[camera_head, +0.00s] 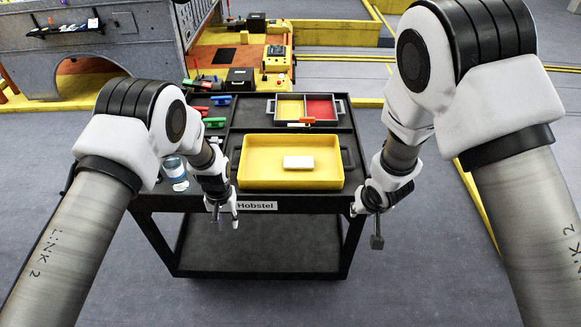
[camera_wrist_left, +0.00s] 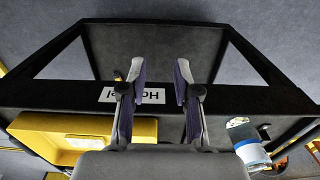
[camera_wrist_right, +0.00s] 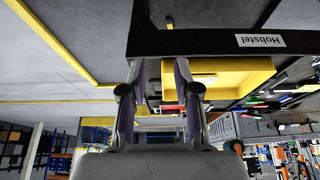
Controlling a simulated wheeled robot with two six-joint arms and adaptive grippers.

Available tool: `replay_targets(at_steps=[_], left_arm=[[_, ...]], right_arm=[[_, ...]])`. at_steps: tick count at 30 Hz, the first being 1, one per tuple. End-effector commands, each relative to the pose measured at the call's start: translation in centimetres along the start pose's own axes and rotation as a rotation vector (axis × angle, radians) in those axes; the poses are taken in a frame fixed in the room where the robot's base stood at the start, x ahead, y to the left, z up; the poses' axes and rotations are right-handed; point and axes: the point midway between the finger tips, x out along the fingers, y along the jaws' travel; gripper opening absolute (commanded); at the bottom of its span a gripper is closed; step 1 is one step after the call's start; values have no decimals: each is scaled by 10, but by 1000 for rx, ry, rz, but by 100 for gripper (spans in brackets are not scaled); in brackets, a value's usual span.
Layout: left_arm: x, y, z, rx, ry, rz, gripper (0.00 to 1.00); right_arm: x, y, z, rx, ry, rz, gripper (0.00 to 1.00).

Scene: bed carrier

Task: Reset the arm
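My left gripper (camera_head: 226,218) hangs at the front left edge of the black cart, pointing down. In the left wrist view its two fingers (camera_wrist_left: 160,75) stand apart with nothing between them. My right gripper (camera_head: 377,240) hangs off the cart's front right corner, seen edge-on in the head view. In the right wrist view its fingers (camera_wrist_right: 158,72) also stand apart and empty. Both arms reach forward from the sides of the head view, bent downward at the elbows.
The black cart (camera_head: 270,237), labelled Hobstel, carries a yellow tray (camera_head: 258,181) holding a white block (camera_head: 299,162). Behind it is a divided yellow and red box (camera_head: 340,108). A blue-white jar (camera_head: 175,172) stands near my left forearm. Floor around the cart is clear.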

Motion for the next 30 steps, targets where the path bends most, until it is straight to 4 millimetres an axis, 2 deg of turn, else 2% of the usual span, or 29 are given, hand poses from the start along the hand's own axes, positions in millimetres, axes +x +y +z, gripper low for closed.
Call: replay_targets(at_steps=[14, 17, 18, 20, 23, 24, 26, 27, 29, 30], left_arm=[[3, 0, 1, 0, -2, 0, 31], [20, -3, 4, -8, -13, 2, 31], [32, -7, 10, -17, -26, 4, 31], [56, -17, 36, -36, -84, 4, 31], [103, -39, 109, -68, -202, -5, 31], [119, -47, 142, -77, -234, -8, 31], [139, -58, 191, -88, -264, -12, 31], [149, -64, 227, -92, -277, -12, 31], [155, -71, 281, -93, -281, -11, 31], [152, -74, 312, -89, -267, -7, 31]], right_arm=[[3, 0, 3, 0, -6, 0, 31], [27, 3, 26, 13, -48, -3, 31], [43, 6, 44, 28, -81, -5, 31], [66, 14, 82, 60, -153, -5, 31], [101, 31, 165, 150, -295, 0, 31], [110, 36, 200, 183, -346, -1, 31], [119, 44, 249, 220, -412, -2, 31], [122, 49, 282, 237, -451, -3, 31], [120, 57, 328, 252, -498, 0, 31], [115, 62, 350, 247, -512, 3, 31]])
